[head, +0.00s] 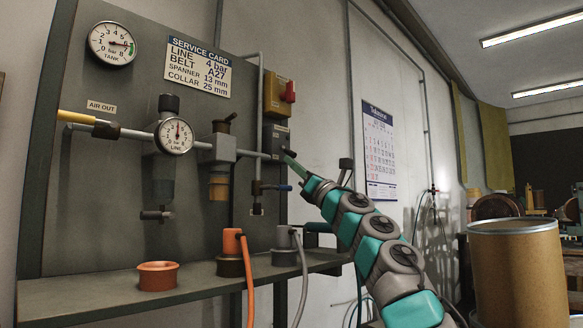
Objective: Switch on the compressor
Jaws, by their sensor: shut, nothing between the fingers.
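A yellow switch box (275,92) with a red knob (290,91) is mounted at the right edge of the grey panel. A dark box (274,135) with a small label sits just below it. My arm reaches up from the lower right, and my gripper (290,158) is shut and empty at the front of the dark box's lower part, below the red knob. I cannot tell whether the tip touches the box. The tank gauge (111,45) is at the upper left. The line gauge (174,136) sits on the pipe.
The service card (199,66) hangs on the panel. A drum (518,275) stands at the right.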

